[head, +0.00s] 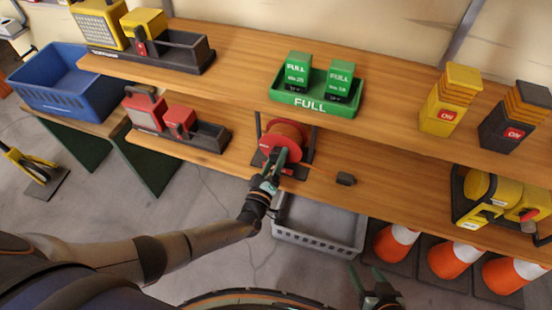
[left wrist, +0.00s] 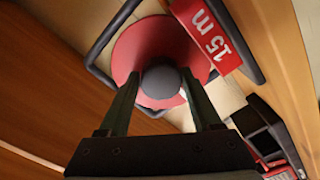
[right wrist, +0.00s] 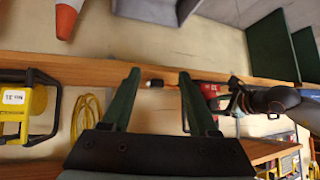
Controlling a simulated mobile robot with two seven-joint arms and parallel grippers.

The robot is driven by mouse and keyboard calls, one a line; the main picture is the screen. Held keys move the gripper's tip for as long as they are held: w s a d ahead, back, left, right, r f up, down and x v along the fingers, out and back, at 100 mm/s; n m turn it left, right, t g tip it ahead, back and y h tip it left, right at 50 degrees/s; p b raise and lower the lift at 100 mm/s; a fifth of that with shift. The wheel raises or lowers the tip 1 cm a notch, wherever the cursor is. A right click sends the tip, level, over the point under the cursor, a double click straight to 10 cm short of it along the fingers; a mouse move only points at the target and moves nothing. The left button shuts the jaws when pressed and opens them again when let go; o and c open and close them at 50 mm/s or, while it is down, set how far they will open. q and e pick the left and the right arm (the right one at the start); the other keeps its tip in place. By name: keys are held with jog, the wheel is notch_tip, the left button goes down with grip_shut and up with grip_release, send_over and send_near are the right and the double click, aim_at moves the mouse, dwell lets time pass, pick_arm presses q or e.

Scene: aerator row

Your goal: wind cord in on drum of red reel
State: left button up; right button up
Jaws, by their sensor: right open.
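The red reel (head: 295,158) stands in a dark frame on the lower shelf, with orange cord on its drum (head: 290,130). In the left wrist view its red disc (left wrist: 128,52) faces me, with a dark round knob (left wrist: 160,82) and a red "15 m" label (left wrist: 212,40). My left gripper (head: 268,180) is at the reel's front; in the left wrist view its fingers (left wrist: 158,75) stand open, one on each side of the knob. A small dark block (head: 346,179) lies right of the reel. My right gripper (head: 376,282) is open and empty, low and away from the shelf.
A grey crate (head: 318,245) stands below the shelf edge, with orange cones (head: 455,260) to its right. The upper shelf holds a green "FULL" tray (head: 312,103). A dark tray with red units (head: 208,138) sits left of the reel.

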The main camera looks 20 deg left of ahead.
pick_arm(q)
jog(key=o, duration=0.4)
jog(key=shift+c, duration=0.2)
pick_arm(e)
jog(key=shift+w+r, duration=0.25)
jog(key=shift+w, duration=0.05)
pick_arm(q)
jog(key=shift+s, duration=0.55)
jog(key=s+p, duration=0.3)
jog(key=s, duration=0.8)
jog(key=shift+s+a, duration=0.2)
jog(key=shift+s, duration=0.05)
pick_arm(e)
jog(key=shift+s+d+r, duration=0.5)
jog(key=shift+d+r, duration=0.05)
jog(key=shift+d, duration=0.25)
